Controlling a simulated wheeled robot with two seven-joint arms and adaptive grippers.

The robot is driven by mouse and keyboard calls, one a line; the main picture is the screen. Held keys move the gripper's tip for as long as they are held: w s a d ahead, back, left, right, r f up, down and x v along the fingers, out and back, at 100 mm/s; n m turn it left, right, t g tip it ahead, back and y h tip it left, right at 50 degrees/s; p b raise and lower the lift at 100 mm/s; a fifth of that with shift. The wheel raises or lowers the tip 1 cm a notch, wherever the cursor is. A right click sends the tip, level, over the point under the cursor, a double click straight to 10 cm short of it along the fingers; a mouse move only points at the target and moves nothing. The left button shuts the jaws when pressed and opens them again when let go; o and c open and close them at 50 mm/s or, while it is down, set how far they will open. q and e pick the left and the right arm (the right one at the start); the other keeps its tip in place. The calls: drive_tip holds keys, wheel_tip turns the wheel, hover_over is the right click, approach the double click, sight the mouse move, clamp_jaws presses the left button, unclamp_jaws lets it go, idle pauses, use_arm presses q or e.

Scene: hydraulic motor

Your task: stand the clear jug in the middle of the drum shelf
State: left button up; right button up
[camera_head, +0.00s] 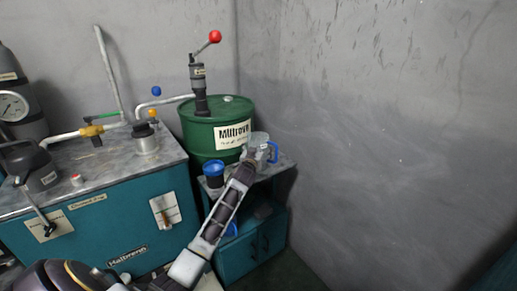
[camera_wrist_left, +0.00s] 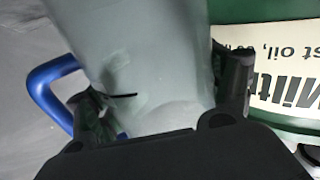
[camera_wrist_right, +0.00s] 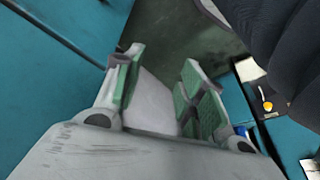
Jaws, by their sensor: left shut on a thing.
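The clear jug (camera_head: 260,139) with its blue handle shows in the head view in front of the green drum (camera_head: 203,132), over the right part of the drum shelf (camera_head: 284,164). My left gripper (camera_head: 249,154) is shut on it. In the left wrist view the jug (camera_wrist_left: 145,50) fills the space between the fingers of my left gripper (camera_wrist_left: 163,95), with the handle on the left. I cannot tell whether the jug's base touches the shelf. My right gripper (camera_wrist_right: 160,75) is open and empty in the right wrist view and does not show in the head view.
A blue-topped container (camera_head: 213,171) stands on the shelf left of my left gripper. A hand pump (camera_head: 198,85) rises from the drum. The teal bench (camera_head: 105,232) with pipes is on the left. The grey wall (camera_head: 400,130) bounds the right side.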

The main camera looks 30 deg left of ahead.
use_arm(q)
drive_tip(key=o, duration=1.1)
drive_tip(key=shift+c, duration=0.2)
use_arm(e)
drive_tip(key=shift+w+r, duration=0.1)
drive_tip(key=shift+w, duration=0.15)
drive_tip(key=shift+w+r, duration=0.1)
drive_tip(key=shift+w, duration=0.05)
use_arm(q)
drive_tip(key=shift+r, duration=0.15)
drive_tip(key=shift+p+v, duration=0.3)
drive_tip(key=shift+v, duration=0.65)
drive_tip(key=shift+p+v, duration=0.3)
drive_tip(key=shift+v, duration=1.15)
drive_tip(key=shift+p+v, duration=0.6)
drive_tip(key=shift+v, duration=2.6)
drive_tip(key=shift+s+d, duration=0.15)
drive_tip(key=shift+s, duration=0.25)
use_arm(e)
drive_tip(key=shift+d+f, duration=0.15)
drive_tip(key=shift+f, duration=0.55)
drive_tip(key=shift+d+f, duration=0.15)
drive_tip(key=shift+f, duration=0.55)
